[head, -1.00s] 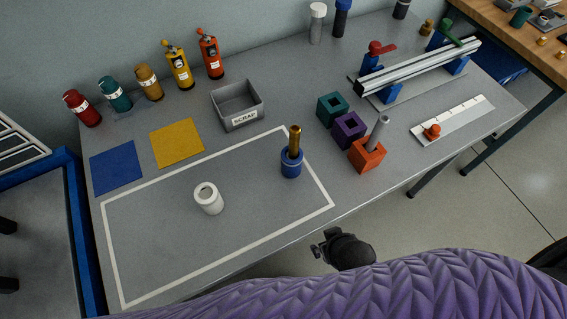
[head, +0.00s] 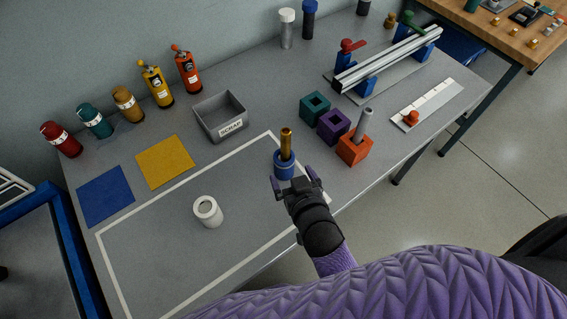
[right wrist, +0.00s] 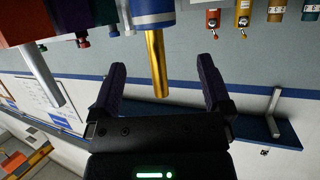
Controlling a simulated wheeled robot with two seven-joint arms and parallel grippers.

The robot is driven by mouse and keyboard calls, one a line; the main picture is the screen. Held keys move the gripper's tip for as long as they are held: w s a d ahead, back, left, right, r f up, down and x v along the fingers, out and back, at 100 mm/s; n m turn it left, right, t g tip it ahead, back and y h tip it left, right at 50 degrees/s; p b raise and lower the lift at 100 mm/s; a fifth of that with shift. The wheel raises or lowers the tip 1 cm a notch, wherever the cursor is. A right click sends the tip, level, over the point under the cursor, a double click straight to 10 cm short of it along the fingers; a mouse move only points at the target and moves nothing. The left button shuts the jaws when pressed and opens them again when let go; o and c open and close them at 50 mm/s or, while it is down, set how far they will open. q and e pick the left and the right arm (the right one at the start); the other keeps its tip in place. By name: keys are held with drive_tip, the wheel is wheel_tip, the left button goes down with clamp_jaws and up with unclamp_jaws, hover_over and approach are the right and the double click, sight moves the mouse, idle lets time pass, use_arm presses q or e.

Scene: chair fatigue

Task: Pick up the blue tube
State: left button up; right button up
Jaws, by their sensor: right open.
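A short blue tube (head: 284,170) stands upright on the grey table, inside the white outline near its right corner. A brass rod (head: 286,142) rises from its top. My right gripper (head: 289,183) is open and empty, close in front of the tube on its near side. In the right wrist view, the blue tube (right wrist: 152,14) shows at the top edge, beyond the fingertips. The brass rod (right wrist: 157,65) lines up with the gap between my right gripper's fingers (right wrist: 162,75). I see no contact. My left gripper is not in view.
A white cylinder (head: 208,211) stands left of the tube. Teal (head: 314,106), purple (head: 333,125) and orange (head: 354,148) blocks stand to the right; the orange one holds a grey rod (head: 362,124). A grey scrap bin (head: 220,115) is behind. The outlined area's left is clear.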

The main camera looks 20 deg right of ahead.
sight(286, 160)
drive_tip(key=b+x, duration=0.1)
drive_tip(key=x, duration=0.2)
drive_tip(key=b+x, duration=0.1)
drive_tip(key=x, duration=0.2)
drive_tip(key=b+x, duration=0.1)
drive_tip(key=x, duration=0.2)
drive_tip(key=shift+s+d+f, duration=0.15)
drive_tip(key=shift+d+f, duration=0.15)
drive_tip(key=shift+f, duration=0.05)
drive_tip(key=shift+r, duration=0.1)
